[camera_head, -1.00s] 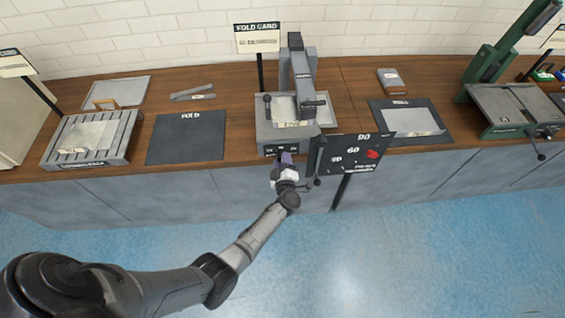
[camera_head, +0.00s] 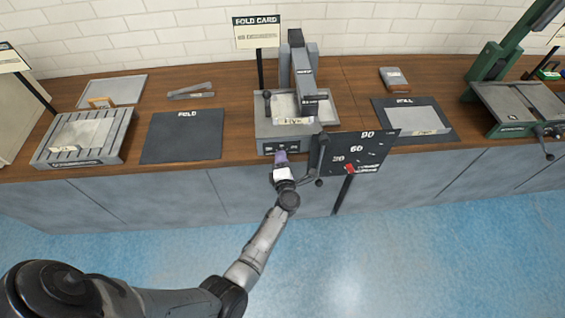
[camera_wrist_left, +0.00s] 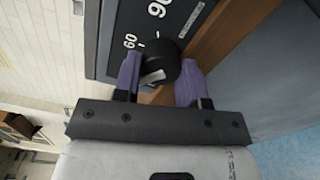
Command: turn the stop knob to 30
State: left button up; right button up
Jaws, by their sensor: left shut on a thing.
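The stop knob (camera_wrist_left: 160,62) is a round black knob with a pale mark on the front panel of the grey machine (camera_head: 262,128). In the left wrist view it sits between the purple fingers of my left gripper (camera_wrist_left: 160,80), which is shut on it. The panel's printed 60 (camera_wrist_left: 130,41) and 90 (camera_wrist_left: 158,8) show beside the knob; no 30 is readable there. In the head view my left gripper (camera_head: 281,160) is at the machine's front and hides the knob. My right gripper is not in view.
A black board (camera_head: 375,140) reads 30, 60 and 90, with a red marker (camera_head: 350,168) below the 30. A dark lever (camera_head: 320,155) stands just right of my left gripper. A FOLD mat (camera_head: 182,140) lies left and a second dark mat (camera_head: 440,133) right.

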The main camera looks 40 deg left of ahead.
pick_arm(q)
jog(key=shift+f+n+b, duration=0.1)
jog(key=shift+n+b, duration=0.35)
jog(key=shift+n, duration=0.55)
jog(key=o, duration=0.9)
